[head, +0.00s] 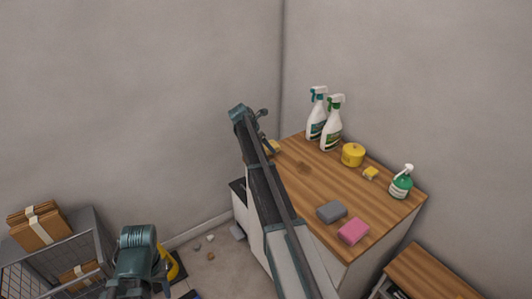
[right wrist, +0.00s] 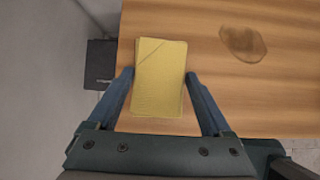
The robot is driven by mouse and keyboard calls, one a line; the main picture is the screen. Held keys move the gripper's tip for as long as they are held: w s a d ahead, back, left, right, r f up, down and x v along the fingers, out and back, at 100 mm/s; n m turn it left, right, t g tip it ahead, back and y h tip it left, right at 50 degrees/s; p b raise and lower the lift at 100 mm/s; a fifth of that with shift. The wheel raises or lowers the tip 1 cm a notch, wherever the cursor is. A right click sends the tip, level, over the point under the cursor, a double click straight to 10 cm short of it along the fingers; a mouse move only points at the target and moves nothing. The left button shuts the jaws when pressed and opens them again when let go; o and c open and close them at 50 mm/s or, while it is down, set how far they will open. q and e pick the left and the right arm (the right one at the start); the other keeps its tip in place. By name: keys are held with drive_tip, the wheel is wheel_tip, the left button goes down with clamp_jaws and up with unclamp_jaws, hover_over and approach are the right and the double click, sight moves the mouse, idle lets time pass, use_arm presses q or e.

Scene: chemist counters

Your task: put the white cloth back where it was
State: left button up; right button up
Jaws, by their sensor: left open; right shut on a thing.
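My right gripper (right wrist: 160,76) is shut on a yellow folded cloth (right wrist: 160,60), with one finger on each side of it. The cloth is over the left end of the wooden counter top (right wrist: 280,90); whether it touches the wood I cannot tell. In the head view a bit of the yellow cloth (head: 272,146) shows beside my right arm, which hides most of that gripper. I make out no white cloth in either view. My left gripper (head: 138,252) is open and empty at the lower left, seen from behind, away from the counter.
On the counter (head: 320,180) stand two white spray bottles (head: 331,125), a yellow tub (head: 352,155), a small yellow block (head: 370,173), a green bottle (head: 401,185), a grey sponge (head: 331,211) and a pink sponge (head: 353,231). A brown stain (right wrist: 243,42) marks the wood. A wire cart (head: 88,222) holds brown bundles.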

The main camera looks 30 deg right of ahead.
wheel_tip(320, 180, down, 4)
drive_tip(key=shift+s+r+b, duration=0.1)
drive_tip(key=shift+r+b, duration=0.1)
drive_tip(key=shift+b, duration=1.05)
use_arm(q)
wheel_tip(320, 180, down, 3)
drive_tip(key=shift+f, duration=0.15)
use_arm(e)
drive_tip(key=shift+r, duration=0.15)
drive_tip(key=shift+a, duration=0.1)
use_arm(q)
drive_tip(key=shift+f, duration=0.1)
use_arm(e)
drive_tip(key=o, duration=1)
